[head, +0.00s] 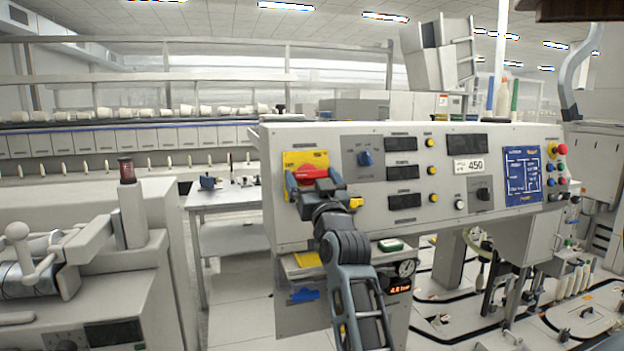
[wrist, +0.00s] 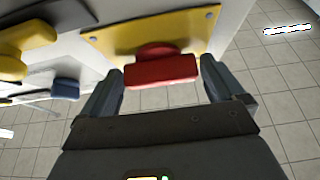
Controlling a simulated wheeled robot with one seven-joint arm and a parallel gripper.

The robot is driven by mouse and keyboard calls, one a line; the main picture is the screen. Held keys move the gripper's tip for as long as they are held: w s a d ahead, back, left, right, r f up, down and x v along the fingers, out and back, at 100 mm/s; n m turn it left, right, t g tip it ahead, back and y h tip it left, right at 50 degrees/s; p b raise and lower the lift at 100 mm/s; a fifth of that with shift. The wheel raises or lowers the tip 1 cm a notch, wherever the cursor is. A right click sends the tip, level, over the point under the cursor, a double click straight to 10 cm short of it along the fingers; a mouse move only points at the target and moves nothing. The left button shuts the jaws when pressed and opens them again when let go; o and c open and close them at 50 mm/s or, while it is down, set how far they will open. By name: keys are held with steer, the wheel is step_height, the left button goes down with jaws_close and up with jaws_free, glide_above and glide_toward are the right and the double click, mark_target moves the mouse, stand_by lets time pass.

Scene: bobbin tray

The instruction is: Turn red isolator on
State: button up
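The red isolator handle (head: 311,173) sits on a yellow plate (head: 292,160) at the upper left of the grey control panel. Its bar lies roughly horizontal in the head view. In the wrist view, the red handle (wrist: 160,70) is between the two fingertips of my gripper (wrist: 161,72). My gripper (head: 315,183) is open, with one finger at each end of the bar and only narrow gaps showing. Firm contact cannot be made out. My gripper and arm hide part of the yellow plate and the panel's lower left.
A blue rotary switch (head: 365,158) and a yellow knob (head: 356,202) are close to the right of the handle. Dark displays and yellow buttons fill the panel's middle. A red mushroom button (head: 562,149) is at the far right.

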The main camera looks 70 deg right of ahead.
steer(key=c, duration=0.7)
